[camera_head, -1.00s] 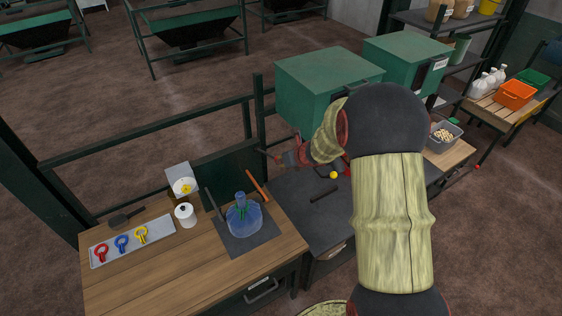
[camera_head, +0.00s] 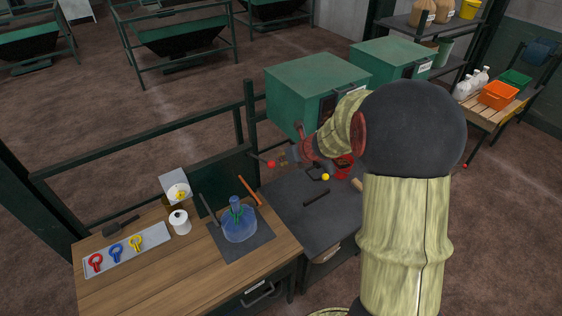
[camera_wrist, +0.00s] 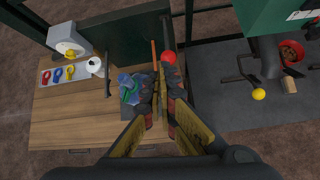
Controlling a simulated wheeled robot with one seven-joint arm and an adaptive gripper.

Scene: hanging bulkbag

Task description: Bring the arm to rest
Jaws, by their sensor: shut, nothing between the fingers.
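My gripper (camera_head: 281,160) is shut and empty, held out over the gap between the wooden bench and the dark bench. In the wrist view its two fingers (camera_wrist: 158,82) point away from the camera, with the wooden bench to their left. A red ball knob (camera_wrist: 169,57) shows just beyond the fingertips; I cannot tell whether they touch it. The knob also shows beside the gripper in the head view (camera_head: 271,163). My arm is bent and covers part of the dark bench.
The wooden bench (camera_head: 190,275) carries a grey tray (camera_head: 154,236) with coloured rings, a white roll (camera_head: 179,222) and a translucent blue bag (camera_head: 240,227). Green boxes (camera_head: 300,85) stand behind the dark bench (camera_head: 310,222). A yellow ball knob (camera_wrist: 258,94) is right of my gripper.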

